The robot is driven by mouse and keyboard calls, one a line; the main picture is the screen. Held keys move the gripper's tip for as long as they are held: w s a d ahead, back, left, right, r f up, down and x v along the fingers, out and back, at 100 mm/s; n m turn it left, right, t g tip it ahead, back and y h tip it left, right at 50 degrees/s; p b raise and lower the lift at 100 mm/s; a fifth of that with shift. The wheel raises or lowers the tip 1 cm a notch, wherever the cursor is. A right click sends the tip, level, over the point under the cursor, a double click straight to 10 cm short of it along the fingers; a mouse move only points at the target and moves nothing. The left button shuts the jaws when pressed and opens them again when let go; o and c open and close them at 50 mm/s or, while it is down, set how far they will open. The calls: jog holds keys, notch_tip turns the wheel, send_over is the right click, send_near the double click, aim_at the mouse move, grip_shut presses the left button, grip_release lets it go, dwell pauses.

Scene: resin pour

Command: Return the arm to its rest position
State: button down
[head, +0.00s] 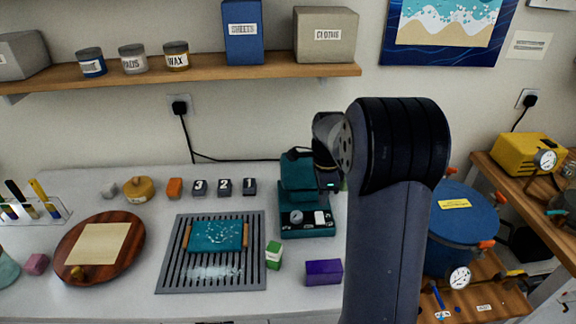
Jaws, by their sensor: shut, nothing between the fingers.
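My arm rises large in the right half of the head view and bends at the top toward the back wall.
A slatted grey rack (175,278) holds a teal board (215,235). A green box (273,255) and a purple box (323,272) stand beside it. A round wooden board (130,250) lies left. A blue pot (462,225) stands right. A shelf (230,76) hangs above.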

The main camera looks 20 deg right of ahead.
aim_at(320, 221)
jog(key=shift+f+b, duration=2.85)
jog(key=shift+f, duration=0.7)
jog(key=shift+r, duration=0.15)
